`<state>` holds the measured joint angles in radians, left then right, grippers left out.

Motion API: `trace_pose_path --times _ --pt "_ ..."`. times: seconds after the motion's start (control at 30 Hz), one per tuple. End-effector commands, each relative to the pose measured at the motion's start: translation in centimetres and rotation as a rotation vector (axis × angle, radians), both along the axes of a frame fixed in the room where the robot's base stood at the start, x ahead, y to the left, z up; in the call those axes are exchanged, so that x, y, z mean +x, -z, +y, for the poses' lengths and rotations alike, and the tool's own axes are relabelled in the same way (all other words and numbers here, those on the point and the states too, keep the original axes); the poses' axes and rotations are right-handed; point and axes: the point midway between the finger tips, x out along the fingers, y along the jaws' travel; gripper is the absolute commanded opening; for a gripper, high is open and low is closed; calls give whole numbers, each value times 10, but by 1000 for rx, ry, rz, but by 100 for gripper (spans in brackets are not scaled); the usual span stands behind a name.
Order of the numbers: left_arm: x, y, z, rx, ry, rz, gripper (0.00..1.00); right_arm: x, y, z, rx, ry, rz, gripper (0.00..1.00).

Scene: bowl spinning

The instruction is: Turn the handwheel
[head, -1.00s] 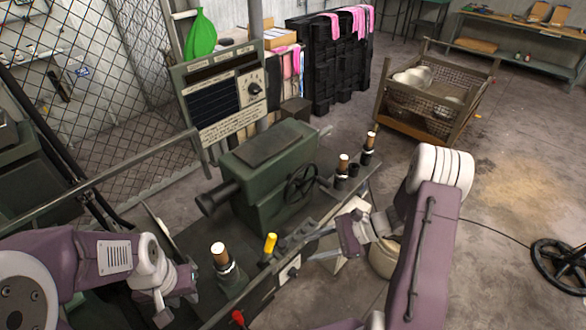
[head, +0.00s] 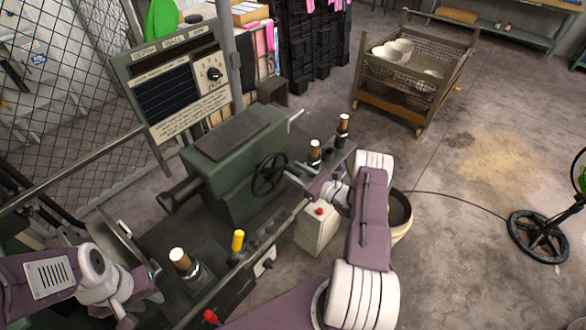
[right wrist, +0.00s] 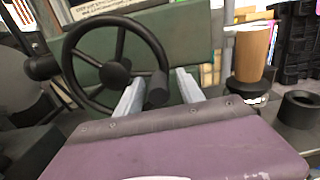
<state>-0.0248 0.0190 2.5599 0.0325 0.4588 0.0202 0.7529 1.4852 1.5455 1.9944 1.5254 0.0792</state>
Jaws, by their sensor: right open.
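The black spoked handwheel (head: 268,173) is on the right end of the green machine housing (head: 225,160); in the right wrist view it (right wrist: 115,62) fills the upper left. Its short knob handle (right wrist: 157,90) is at the lower right of the rim. My right gripper (head: 292,172) is beside the wheel. In the right wrist view its open fingers (right wrist: 157,84) are on either side of the knob, not visibly clamped on it. My left gripper (head: 125,318) is low at the left, away from the wheel; its fingertips are too unclear to judge.
Wooden-topped levers (head: 315,150) stand right of the wheel; one (right wrist: 252,55) is close to my right gripper. A yellow-topped lever (head: 237,240) stands nearer. A control panel (head: 178,85) rises behind. A cart with bowls (head: 410,80) is at the back; floor at right is mostly clear.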

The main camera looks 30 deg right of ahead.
Motion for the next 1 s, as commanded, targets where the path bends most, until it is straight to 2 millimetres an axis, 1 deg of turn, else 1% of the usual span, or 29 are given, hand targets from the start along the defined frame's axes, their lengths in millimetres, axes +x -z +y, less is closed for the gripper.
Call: trace_pose_path --times 0.1,0.33,0.37,0.4,0.47,0.5,1.0 --pt "0 -2 0 0 0 0 28 7 0 4 0 -2 -1 45" --pt "0 -1 0 0 0 0 28 9 0 4 1 0 0 45" --pt "0 -1 0 0 0 0 28 9 0 4 1 0 0 39" --pt "0 -1 0 0 0 0 28 9 0 4 0 0 0 28" --pt "0 -1 0 0 0 0 28 8 0 4 0 -1 0 12" --pt "0 -1 0 0 0 0 28 8 0 4 0 0 0 0" --pt "0 -1 0 0 0 0 28 8 0 4 0 -1 0 0"
